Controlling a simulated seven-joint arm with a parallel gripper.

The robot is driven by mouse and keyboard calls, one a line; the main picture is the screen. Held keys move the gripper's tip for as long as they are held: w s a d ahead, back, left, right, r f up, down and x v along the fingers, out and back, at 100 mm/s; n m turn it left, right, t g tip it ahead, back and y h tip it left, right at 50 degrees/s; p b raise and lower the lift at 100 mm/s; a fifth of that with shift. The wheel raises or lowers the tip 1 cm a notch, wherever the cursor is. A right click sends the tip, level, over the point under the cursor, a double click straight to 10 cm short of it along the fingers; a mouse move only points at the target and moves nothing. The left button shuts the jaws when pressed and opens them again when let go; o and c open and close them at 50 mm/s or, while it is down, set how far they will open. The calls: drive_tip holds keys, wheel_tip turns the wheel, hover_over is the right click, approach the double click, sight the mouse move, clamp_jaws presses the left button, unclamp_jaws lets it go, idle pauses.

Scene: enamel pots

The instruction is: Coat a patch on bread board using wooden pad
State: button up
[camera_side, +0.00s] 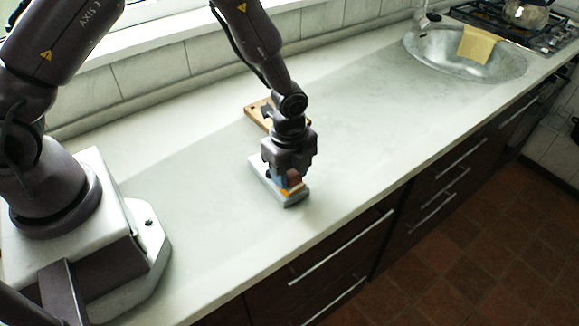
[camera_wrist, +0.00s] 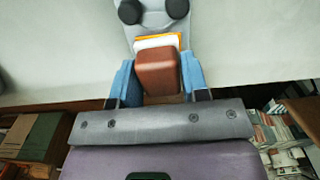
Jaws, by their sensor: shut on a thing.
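My gripper (camera_side: 291,182) points down over the counter with its blue fingers closed on a reddish-brown block, the wooden pad (camera_side: 294,176). In the wrist view the pad (camera_wrist: 158,73) sits between the two fingers (camera_wrist: 158,82). Below it is a light grey slab (camera_side: 293,200) lying on the counter. An orange and white area (camera_wrist: 158,41) shows at the pad's far edge; whether the pad touches it is hidden. A wooden board (camera_side: 253,113) lies behind my gripper, partly covered by my arm. I cannot tell for certain which board is the bread board.
Two dark round knobs (camera_wrist: 130,12) show on the grey piece in the wrist view. The pale counter (camera_side: 370,130) is clear to the right, up to the sink (camera_side: 450,68) with a yellow cloth (camera_side: 477,45). The counter's front edge runs close in front of the slab.

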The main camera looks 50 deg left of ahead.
drive_tip(key=shift+f, duration=0.55)
idle(1.4)
drive_tip(key=shift+r, duration=3.55)
